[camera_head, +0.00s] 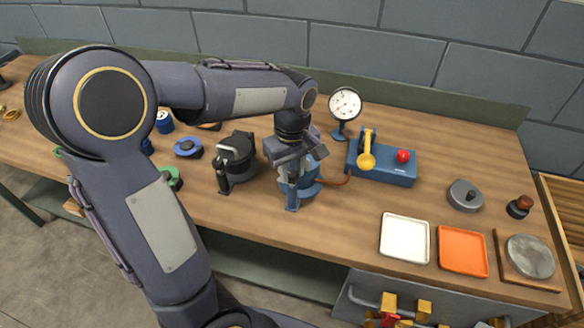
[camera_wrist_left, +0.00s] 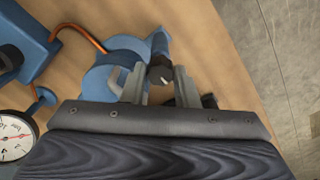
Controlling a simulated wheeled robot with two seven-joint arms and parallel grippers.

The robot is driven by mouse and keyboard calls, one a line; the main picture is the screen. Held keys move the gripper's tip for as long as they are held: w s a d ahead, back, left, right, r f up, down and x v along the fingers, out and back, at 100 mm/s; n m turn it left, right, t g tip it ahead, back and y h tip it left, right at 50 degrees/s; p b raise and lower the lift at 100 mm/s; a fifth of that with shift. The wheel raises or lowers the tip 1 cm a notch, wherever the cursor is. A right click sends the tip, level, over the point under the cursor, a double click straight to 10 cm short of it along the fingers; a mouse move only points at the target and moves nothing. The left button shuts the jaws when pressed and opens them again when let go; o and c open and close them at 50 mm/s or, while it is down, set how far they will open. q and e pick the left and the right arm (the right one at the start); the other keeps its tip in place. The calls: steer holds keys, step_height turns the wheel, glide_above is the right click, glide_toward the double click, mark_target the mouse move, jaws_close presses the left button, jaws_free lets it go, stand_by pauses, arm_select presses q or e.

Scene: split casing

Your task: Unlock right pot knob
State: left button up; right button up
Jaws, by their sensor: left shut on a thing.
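The right pot is a blue round casing (camera_head: 303,188) standing on the bench in the middle of the head view; it also shows in the left wrist view (camera_wrist_left: 112,78). My left gripper (camera_head: 292,168) is above it, pointing down and hiding its top. In the left wrist view, the two grey fingers (camera_wrist_left: 158,88) are on either side of a small dark knob (camera_wrist_left: 160,74), shut on it. The knob's turned position is hard to tell. A black pot (camera_head: 235,155) stands to the left of the blue one. My right gripper is not in view.
A pressure gauge (camera_head: 345,104) stands behind the pot. A blue box (camera_head: 382,172) with a yellow lever (camera_head: 366,152) and red button (camera_head: 403,156) is at right. White (camera_head: 405,238) and orange (camera_head: 463,250) trays lie near the front edge. A copper pipe (camera_wrist_left: 84,34) runs beside the pot.

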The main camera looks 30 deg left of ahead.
mark_target(292, 173)
arm_select(q)
steer(key=o, duration=1)
steer(key=shift+r, duration=0.15)
step_height(292, 173, up, 8)
steer(key=shift+f, duration=0.2)
steer(key=s+d+f+m+t+h, duration=0.2)
steer(key=s+m, duration=0.3)
steer(key=s, duration=0.3)
steer(key=s+d+f+m+t+h, duration=0.1)
steer(key=s+d+f+m+t, duration=0.1)
steer(key=s+m, duration=0.3)
steer(key=s+t, duration=0.1)
steer(key=s, duration=0.3)
steer(key=shift+f+t+h, duration=0.2)
steer(key=shift+t+h, duration=0.2)
